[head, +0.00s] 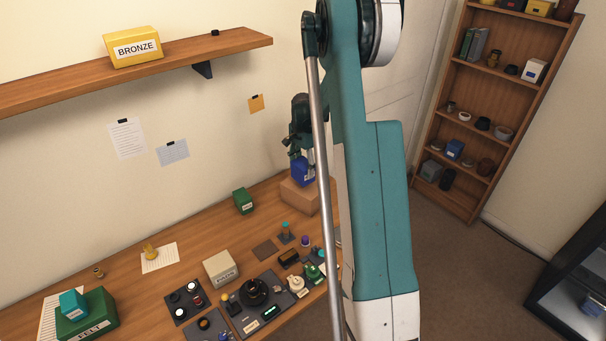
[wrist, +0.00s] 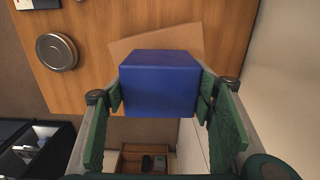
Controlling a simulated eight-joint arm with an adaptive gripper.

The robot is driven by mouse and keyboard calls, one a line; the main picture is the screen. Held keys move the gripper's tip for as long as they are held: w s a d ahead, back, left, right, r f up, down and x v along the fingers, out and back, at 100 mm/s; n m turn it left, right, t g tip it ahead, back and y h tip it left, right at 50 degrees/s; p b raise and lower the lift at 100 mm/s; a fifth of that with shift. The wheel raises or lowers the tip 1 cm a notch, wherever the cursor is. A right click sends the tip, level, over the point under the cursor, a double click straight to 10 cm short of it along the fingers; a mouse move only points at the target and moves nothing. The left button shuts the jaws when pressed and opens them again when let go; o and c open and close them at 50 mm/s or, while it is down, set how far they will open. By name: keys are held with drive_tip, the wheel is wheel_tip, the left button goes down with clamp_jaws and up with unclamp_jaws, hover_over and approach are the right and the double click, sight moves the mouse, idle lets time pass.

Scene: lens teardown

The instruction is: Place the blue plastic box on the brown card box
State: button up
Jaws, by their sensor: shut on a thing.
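The blue plastic box (head: 302,175) is in my gripper (head: 299,158) at the back right of the desk in the head view. In the wrist view the blue box (wrist: 160,85) sits between the two green fingers of my gripper (wrist: 161,96), which is shut on it. The brown card box (head: 301,197) stands on the desk directly under the blue box, partly hidden by my arm. In the wrist view the brown card box (wrist: 190,38) shows behind the blue box. I cannot tell whether the two boxes touch.
A small green box (head: 243,201) stands left of the card box. A cream box (head: 221,269) and dark trays of lens parts (head: 262,318) lie nearer. A round metal tin (wrist: 57,52) is near the card box. A shelf (head: 220,48) hangs above the desk.

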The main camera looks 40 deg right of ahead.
drive_tip(key=shift+f, duration=1.65)
drive_tip(key=shift+f, duration=0.15)
drive_tip(key=o, duration=1)
drive_tip(key=shift+r, duration=0.25)
drive_tip(key=shift+r, duration=5.95)
